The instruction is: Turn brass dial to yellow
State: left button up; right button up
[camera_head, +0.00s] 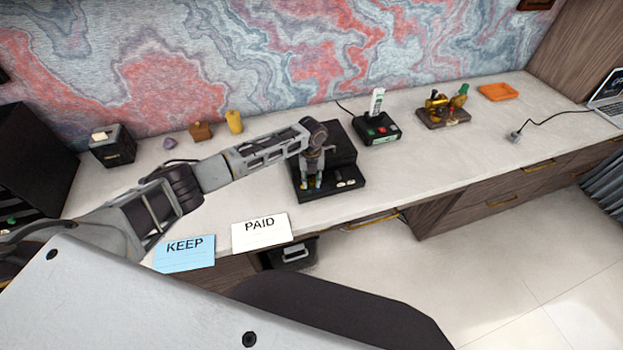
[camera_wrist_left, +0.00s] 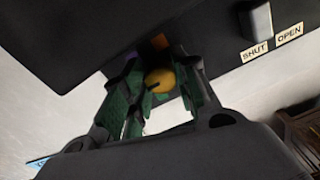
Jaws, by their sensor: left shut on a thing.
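The black dial box (camera_head: 345,150) stands on the desk near its front edge. My left gripper (camera_head: 311,185) reaches down over the left part of its front. In the left wrist view, the round brass dial (camera_wrist_left: 160,79) sits between the green-padded fingers of my left gripper (camera_wrist_left: 155,95), which is shut on it. The dial has a dark mark on its face. An orange patch (camera_wrist_left: 160,41) and a bit of purple show beyond it; the fingers hide the other colours. A grey switch (camera_wrist_left: 257,20) with SHUT and OPEN labels is at the right. My right gripper is out of view.
A black device with red and green buttons (camera_head: 377,129) stands right of the box. A brass instrument (camera_head: 443,109) and an orange tray (camera_head: 498,91) lie farther right. KEEP (camera_head: 185,258) and PAID (camera_head: 262,238) cards lie at the front. A yellow object (camera_head: 234,122) stands behind my arm.

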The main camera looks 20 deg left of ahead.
aim_at(311, 180)
pick_arm(q)
jog(key=shift+w+r, duration=0.1)
jog(key=o, duration=0.7)
jog(key=shift+o, duration=0.2)
notch_tip(311, 180, up, 12)
dwell(0.4)
dwell(0.6)
